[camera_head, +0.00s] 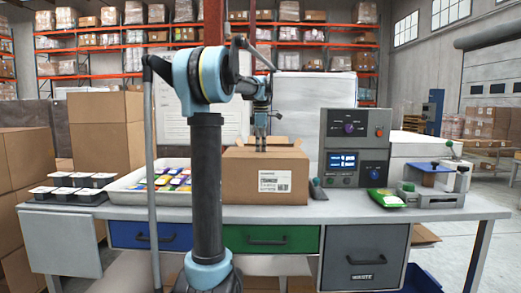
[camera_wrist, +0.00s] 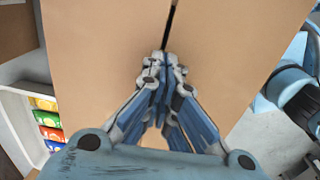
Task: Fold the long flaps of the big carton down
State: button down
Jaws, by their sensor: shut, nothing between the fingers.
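The big carton (camera_head: 262,181) is a brown cardboard box with a white printed label, standing on the grey bench. In the head view, a flap edge shows raised a little at its back. In the wrist view, two broad carton flaps (camera_wrist: 100,55) lie side by side under the fingers, with a narrow dark gap between them at the top. My gripper (camera_head: 261,147) points down at the carton's top; it also shows in the wrist view (camera_wrist: 160,60). Its fingers are together and empty, over the seam. Whether the fingertips touch the cardboard I cannot tell. The gripper hides part of the seam.
A white tray (camera_head: 122,203) of colourful packets stands left of the carton, with black containers (camera_head: 72,188) beyond. A grey control box (camera_head: 353,147) stands close on the right, then a green packet (camera_head: 386,198) and a small device (camera_head: 436,195). Free bench front is narrow.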

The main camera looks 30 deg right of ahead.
jog(key=shift+r, duration=0.4)
notch_tip(320, 180, up, 14)
jog(key=shift+f, duration=0.2)
jog(key=shift+w+a, duration=0.1)
